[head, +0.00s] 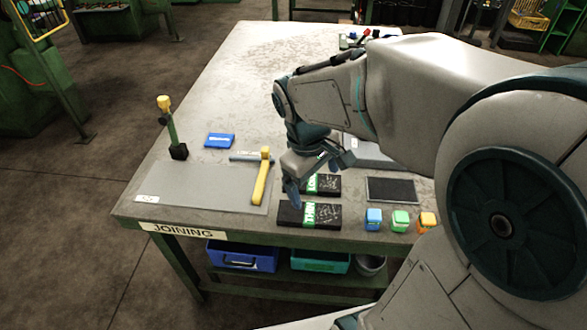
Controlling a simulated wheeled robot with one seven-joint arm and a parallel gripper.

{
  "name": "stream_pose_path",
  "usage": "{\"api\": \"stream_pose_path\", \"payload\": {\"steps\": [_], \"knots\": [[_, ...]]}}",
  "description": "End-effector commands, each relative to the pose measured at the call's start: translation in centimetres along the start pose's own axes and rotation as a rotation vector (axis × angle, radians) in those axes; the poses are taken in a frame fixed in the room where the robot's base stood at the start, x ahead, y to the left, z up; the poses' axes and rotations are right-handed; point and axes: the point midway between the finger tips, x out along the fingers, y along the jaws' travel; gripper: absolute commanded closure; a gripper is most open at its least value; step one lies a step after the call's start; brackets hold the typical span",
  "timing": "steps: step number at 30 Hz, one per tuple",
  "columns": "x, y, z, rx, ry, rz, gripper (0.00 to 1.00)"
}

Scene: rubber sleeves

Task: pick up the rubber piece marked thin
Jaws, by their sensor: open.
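A flat black rubber piece (328,215) with a green label that appears to read THIN lies near the table's front edge. A second similar black piece (331,184) with a green label lies just behind it, partly hidden by my gripper; its label is not readable. My gripper (314,180) is open and points down, its fingers spread over the second piece. The left finger's tip is near the back left corner of the THIN piece. I cannot tell whether it touches.
A blue, a green and an orange small block (400,221) stand right of the THIN piece, with a dark pad (391,190) behind them. A yellow-handled tool (261,180) lies on the grey mat (200,186) to the left. A blue box (220,140) and upright post (174,135) stand farther left.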

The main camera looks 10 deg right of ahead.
Motion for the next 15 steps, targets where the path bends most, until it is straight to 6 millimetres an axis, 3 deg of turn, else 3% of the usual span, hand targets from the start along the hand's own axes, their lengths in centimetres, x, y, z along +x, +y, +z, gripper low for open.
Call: {"api": "stream_pose_path", "payload": {"steps": [6,15], "knots": [[3.0,0.6,-5.6,-0.388,-0.155,0.01,0.06],[5.6,0.7,-9.4,-0.664,-0.259,0.002,0.06]]}}
